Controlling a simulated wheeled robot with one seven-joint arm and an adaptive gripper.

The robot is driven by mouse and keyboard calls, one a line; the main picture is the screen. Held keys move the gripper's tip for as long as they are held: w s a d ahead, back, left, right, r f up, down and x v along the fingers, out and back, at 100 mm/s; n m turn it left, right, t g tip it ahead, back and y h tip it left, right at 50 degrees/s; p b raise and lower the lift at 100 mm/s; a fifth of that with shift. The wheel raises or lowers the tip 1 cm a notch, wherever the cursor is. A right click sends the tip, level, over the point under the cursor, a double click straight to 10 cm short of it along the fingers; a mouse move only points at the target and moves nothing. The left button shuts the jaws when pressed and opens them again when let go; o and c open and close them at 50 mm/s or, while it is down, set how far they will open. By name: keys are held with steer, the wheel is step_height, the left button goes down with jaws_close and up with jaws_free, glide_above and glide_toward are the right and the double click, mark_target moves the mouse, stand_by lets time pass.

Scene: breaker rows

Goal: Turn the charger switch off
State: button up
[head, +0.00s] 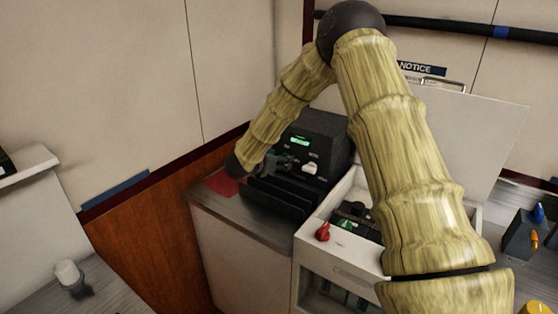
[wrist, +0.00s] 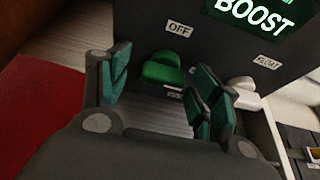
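The charger (head: 318,135) is a black unit on the counter, with a lit green display. In the wrist view its display (wrist: 255,15) reads BOOST. A green switch knob (wrist: 162,68) sits below an OFF label (wrist: 179,28). A white knob (wrist: 240,90) sits by a FLOAT label (wrist: 267,62), partly behind my right finger. I cannot tell which knob is the charger switch. My gripper (wrist: 160,88) is open, its green-padded fingers on either side of the green knob in the picture; contact cannot be told. In the head view my gripper (head: 277,163) is at the charger's front.
A white box (head: 340,258) with a raised lid stands right of the charger, with a red knob (head: 323,232) on its front edge. A red mat (head: 221,183) lies left of the charger. Wall panels close in behind. Another switch box (head: 522,240) is at far right.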

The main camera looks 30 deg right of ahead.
steer(key=shift+s+r, duration=0.2)
steer(key=c, duration=0.9)
steer(key=shift+o, duration=0.2)
steer(key=shift+f+b, duration=0.1)
steer(key=shift+b, duration=0.2)
steer(key=n+g+b, duration=0.1)
steer(key=n+h+b, duration=0.1)
steer(key=shift+w+a+f+n+g, duration=0.15)
steer(key=shift+w+n+g, duration=0.1)
steer(key=shift+n+g, duration=0.15)
steer(key=n, duration=0.1)
steer(key=n+g+h+b, duration=0.1)
steer(key=n, duration=0.1)
steer(key=n+g+b, duration=0.1)
steer(key=shift+w+h, duration=0.25)
steer(key=shift+h, duration=0.15)
steer(key=o, duration=1)
steer(key=shift+a, duration=0.1)
